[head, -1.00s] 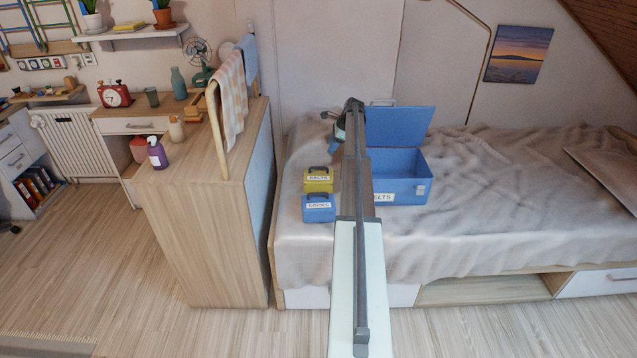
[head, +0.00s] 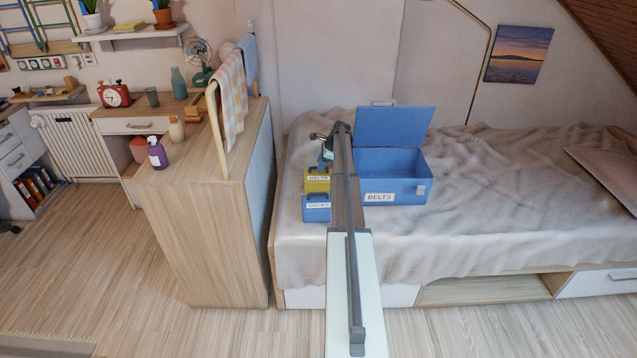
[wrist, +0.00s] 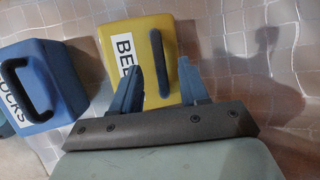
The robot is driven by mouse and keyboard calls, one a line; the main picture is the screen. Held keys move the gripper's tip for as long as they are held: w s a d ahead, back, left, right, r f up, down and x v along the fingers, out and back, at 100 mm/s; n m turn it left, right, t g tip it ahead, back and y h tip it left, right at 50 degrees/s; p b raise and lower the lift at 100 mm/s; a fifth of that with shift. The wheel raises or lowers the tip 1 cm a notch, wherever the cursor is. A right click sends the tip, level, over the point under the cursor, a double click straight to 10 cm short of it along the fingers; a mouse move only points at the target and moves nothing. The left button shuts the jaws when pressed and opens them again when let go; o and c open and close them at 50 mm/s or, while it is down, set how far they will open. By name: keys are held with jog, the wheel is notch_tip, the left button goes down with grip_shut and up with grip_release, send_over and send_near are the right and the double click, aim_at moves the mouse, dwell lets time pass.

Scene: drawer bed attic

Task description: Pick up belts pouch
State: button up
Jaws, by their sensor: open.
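The belts pouch is yellow with a white label and a dark handle. It stands on the bed in the head view (head: 314,186), its right side hidden by my arm. In the wrist view the pouch (wrist: 145,45) is under my gripper, with its label partly covered by a finger. My gripper (wrist: 158,66) is open. Its two fingers appear on either side of the pouch's handle in the picture; how far they are above it I cannot tell. In the head view my arm mostly hides the gripper.
A blue pouch (head: 315,214) stands close in front of the yellow one; it also shows in the wrist view (wrist: 62,82). A blue box (head: 412,191) labelled BELTS stands with its lid open to the right. A wooden cabinet (head: 215,200) stands left.

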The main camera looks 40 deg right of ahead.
jog(key=shift+x, duration=1.1)
grip_shut()
